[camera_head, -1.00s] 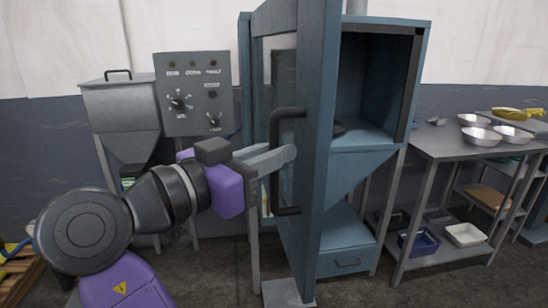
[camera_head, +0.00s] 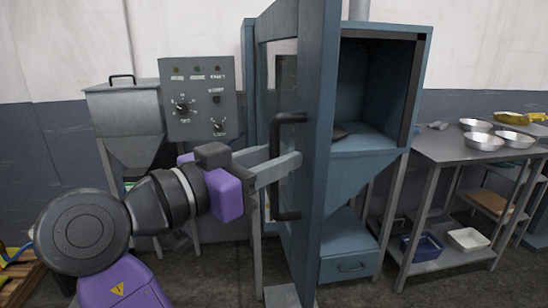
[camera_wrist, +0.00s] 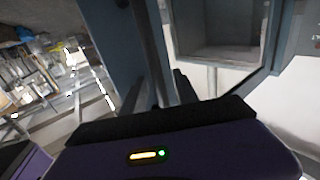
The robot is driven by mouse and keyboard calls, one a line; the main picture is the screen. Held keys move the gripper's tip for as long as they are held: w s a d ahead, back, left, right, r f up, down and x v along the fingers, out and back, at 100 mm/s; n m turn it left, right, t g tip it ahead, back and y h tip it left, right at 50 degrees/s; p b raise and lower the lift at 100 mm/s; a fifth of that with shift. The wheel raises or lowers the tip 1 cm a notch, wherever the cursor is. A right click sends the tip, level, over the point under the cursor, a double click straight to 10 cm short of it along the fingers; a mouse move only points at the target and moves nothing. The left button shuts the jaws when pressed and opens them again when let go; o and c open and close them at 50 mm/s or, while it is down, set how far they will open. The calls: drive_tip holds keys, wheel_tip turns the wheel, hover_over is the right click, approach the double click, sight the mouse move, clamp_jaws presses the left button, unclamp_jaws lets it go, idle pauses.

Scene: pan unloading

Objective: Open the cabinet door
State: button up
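The blue-grey cabinet (camera_head: 365,165) stands in the middle of the head view, its upper compartment exposed. Its door (camera_head: 317,130) is swung far open toward me and seen nearly edge-on. The black door handle (camera_head: 276,185) is a tall bracket on the door's left face. My gripper (camera_head: 281,160) is at the upper middle of the handle. Its two grey fingers are apart, one on each side of the handle bar, with a gap between them. Whether either touches the bar is hard to tell. In the wrist view, the fingers (camera_wrist: 158,92) are dark and partly hidden.
A control box (camera_head: 200,98) and a grey hopper (camera_head: 127,110) stand at the left. A metal table (camera_head: 450,147) with several bowls is at the right. Floor is clear before the cabinet.

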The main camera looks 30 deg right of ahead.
drive_tip(key=v, duration=0.7)
drive_tip(key=shift+a+b, duration=0.35)
drive_tip(key=shift+a, duration=0.05)
drive_tip(key=shift+s, duration=0.1)
